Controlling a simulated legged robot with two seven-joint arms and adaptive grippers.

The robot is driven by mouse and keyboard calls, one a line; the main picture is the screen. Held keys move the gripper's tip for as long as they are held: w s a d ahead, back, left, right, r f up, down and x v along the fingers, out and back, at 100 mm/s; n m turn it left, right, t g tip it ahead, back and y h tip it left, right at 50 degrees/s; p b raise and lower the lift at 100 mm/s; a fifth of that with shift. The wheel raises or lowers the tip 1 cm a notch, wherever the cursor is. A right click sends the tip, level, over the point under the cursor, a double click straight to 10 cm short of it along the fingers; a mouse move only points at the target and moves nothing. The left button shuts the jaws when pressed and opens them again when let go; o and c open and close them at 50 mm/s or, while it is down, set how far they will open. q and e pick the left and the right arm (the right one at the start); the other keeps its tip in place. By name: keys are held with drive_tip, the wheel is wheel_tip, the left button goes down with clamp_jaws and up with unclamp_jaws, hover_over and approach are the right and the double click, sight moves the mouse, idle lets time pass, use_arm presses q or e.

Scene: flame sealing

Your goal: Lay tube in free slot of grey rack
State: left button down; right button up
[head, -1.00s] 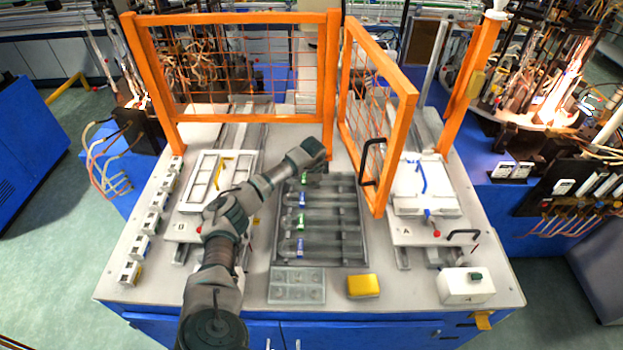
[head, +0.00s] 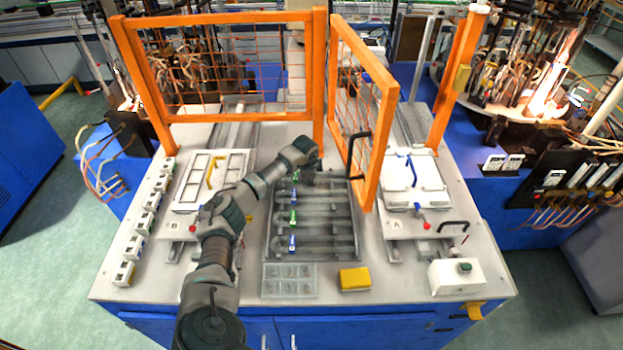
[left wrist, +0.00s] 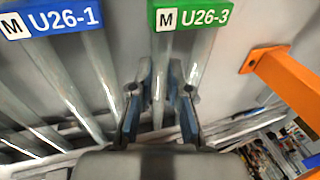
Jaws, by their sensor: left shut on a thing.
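The grey rack (head: 360,256) lies on the middle of the bench, its slots running left to right. Several clear glass tubes with blue and green labels lie in it. My left gripper (head: 312,180) is at the rack's back end. In the left wrist view my left gripper (left wrist: 162,95) is shut on the tube with the green label U26-3 (left wrist: 196,58). The tube with the blue label U26-1 (left wrist: 93,70) lies to its left. I cannot tell whether the held tube touches the rack, or which slot is free. My right gripper is not in view.
An orange mesh fence (head: 215,112) and an open orange gate (head: 378,135) stand behind and right of the rack. A compartment tray (head: 290,281) and yellow block (head: 355,279) lie in front. White fixtures (head: 413,185) stand at the sides.

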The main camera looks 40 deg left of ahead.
use_arm(q)
drive_tip(key=c, duration=1.4)
unclamp_jaws()
drive_tip(key=o, duration=0.3)
drive_tip(key=shift+a, duration=0.1)
drive_tip(key=shift+o, duration=0.2)
drive_tip(key=shift+a+f, duration=0.15)
drive_tip(key=shift+a, duration=0.3)
drive_tip(key=shift+d, duration=0.25)
drive_tip(key=shift+r, duration=0.3)
drive_tip(key=v, duration=1.1)
drive_tip(key=shift+r, duration=0.2)
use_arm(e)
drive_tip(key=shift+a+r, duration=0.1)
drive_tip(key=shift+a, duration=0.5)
